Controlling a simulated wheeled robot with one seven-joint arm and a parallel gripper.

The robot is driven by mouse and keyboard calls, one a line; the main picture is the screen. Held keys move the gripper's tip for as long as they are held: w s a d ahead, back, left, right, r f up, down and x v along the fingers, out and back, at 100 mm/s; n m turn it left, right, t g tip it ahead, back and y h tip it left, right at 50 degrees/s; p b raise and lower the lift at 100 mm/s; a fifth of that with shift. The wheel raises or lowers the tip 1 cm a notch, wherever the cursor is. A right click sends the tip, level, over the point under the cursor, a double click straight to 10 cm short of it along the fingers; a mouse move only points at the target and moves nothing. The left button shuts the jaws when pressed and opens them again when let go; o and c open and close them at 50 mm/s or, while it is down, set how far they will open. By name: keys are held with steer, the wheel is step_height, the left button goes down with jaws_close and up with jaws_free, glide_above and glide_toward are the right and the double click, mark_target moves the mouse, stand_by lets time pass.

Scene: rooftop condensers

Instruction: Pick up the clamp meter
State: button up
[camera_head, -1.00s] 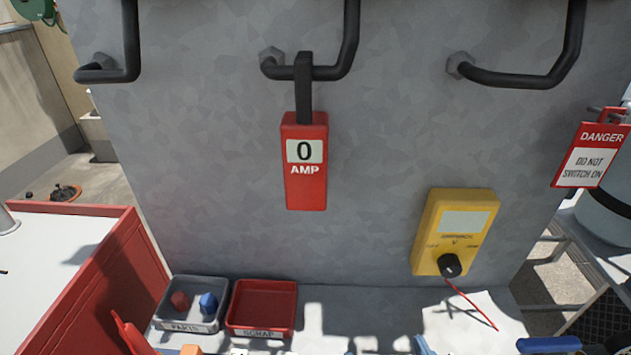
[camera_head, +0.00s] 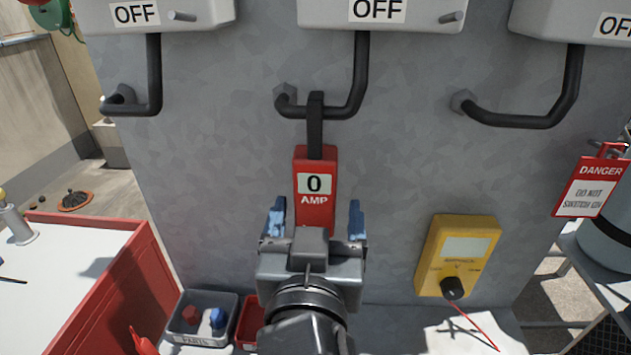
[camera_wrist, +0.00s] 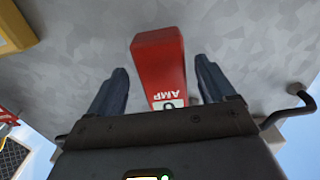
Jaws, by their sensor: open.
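The red clamp meter (camera_head: 315,182), marked "0 AMP", hangs by its dark clamp loop from the middle black conduit (camera_head: 352,85) on the grey wall. My gripper (camera_head: 314,215) is open in front of the meter's lower half, with one blue finger on each side. In the wrist view the red meter body (camera_wrist: 159,60) lies between the two spread fingers of my gripper (camera_wrist: 162,85), with gaps on both sides. The meter's lower end is hidden behind my gripper in the head view. I cannot tell how far the fingers are from the wall.
A yellow meter (camera_head: 458,255) with a red lead is on the wall at right. A danger tag (camera_head: 592,182) hangs at far right. Below are a grey parts bin (camera_head: 203,338), a red bin (camera_head: 248,325) and a red-sided cart (camera_head: 120,275). "OFF" boxes (camera_head: 430,15) line the top.

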mark_target(317, 193)
steer(key=w, duration=0.1)
steer(key=w+p, duration=0.1)
steer(key=w, duration=0.1)
steer(key=shift+w+r, duration=0.3)
steer(key=shift+w, duration=0.05)
steer(key=shift+w+f, duration=0.1)
steer(key=shift+w, duration=0.3)
steer(key=c, duration=1.2)
